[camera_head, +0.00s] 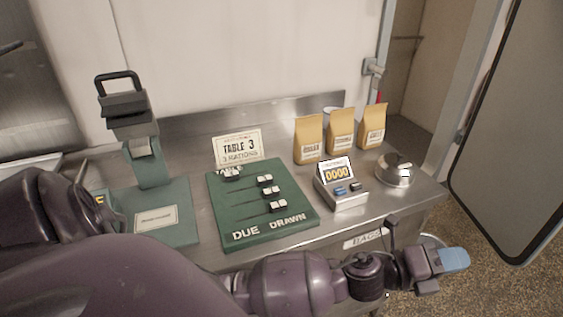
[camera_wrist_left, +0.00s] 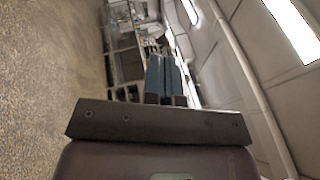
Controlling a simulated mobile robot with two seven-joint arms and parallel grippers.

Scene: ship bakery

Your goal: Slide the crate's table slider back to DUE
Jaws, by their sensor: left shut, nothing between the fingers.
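A green slider board (camera_head: 230,215) lies on the steel counter, with DUE lettered at its front left and DRAWN at its front right. Three black-and-white sliders, the nearest one (camera_head: 278,206) among them, sit toward the DRAWN side. Another slider (camera_head: 230,172) at the back sits farther left, toward DUE. A card reading TABLE 3, 3 RATIONS (camera_head: 238,147) stands behind the board. My left gripper (camera_head: 454,260) is shut and empty, right of the board and beyond the counter's front edge. Its blue fingers show together in the left wrist view (camera_wrist_left: 166,78). My right gripper is out of view.
A counter device (camera_head: 340,190) reading 0000 stands right of the board, with paper bags (camera_head: 342,130) behind it and a round metal object (camera_head: 397,172) at the right. A green press-like device (camera_head: 150,165) stands left. My left arm spans the counter's front.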

